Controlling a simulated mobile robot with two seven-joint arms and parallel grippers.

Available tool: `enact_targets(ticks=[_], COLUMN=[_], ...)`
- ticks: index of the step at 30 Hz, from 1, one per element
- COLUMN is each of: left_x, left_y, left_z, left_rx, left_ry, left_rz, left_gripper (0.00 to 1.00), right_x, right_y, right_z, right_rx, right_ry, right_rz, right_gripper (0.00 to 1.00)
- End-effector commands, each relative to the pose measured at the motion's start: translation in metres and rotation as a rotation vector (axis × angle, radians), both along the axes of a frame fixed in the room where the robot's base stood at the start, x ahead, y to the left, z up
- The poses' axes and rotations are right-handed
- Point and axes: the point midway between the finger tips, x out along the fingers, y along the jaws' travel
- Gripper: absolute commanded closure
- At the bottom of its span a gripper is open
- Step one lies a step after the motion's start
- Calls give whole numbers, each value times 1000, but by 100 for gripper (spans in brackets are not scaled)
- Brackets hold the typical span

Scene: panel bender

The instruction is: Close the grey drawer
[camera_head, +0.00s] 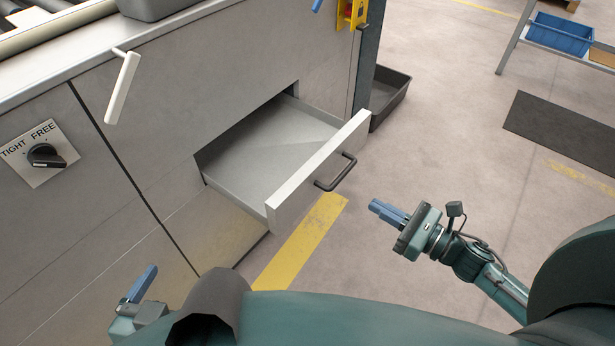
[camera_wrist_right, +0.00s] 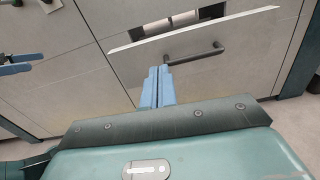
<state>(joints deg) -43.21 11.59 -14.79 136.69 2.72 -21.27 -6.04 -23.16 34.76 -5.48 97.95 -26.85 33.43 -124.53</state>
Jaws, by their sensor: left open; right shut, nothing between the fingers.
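The grey drawer (camera_head: 316,172) is pulled out of the grey cabinet in the head view, and its inside looks empty. A dark bar handle (camera_head: 336,172) is on its front panel. My right gripper (camera_head: 372,205) is shut and empty, to the right of the handle and apart from it. In the right wrist view the shut blue fingers (camera_wrist_right: 158,70) point toward the drawer front (camera_wrist_right: 235,55), with the handle (camera_wrist_right: 197,54) just beyond their tips in the picture. My left gripper (camera_head: 146,272) is at the lower left, near the cabinet front; it is open.
A knob marked TIGHT and FREE (camera_head: 46,155) and a white lever (camera_head: 122,88) are on the cabinet. A dark open bin (camera_head: 390,95) stands on the floor behind the drawer. A yellow floor stripe (camera_head: 300,242) runs below. The floor at right is mostly clear.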

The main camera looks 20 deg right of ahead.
Motion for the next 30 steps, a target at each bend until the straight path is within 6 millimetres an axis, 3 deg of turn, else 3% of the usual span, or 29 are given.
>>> enact_targets(ticks=[8, 21, 30], left_x=[0, 1, 1], left_y=[-1, -3, -4], left_z=[-2, -8, -10], left_rx=[2, 15, 19], left_ry=[-3, -2, -2], left_rz=[-4, -13, -17], left_gripper=[2, 2, 2], right_x=[20, 90, 110], right_y=[14, 69, 85], right_z=[-1, -1, -2], right_rx=[-39, -35, -36], right_ry=[-35, -31, -29], right_rz=[14, 12, 12], right_gripper=[100, 100, 100])
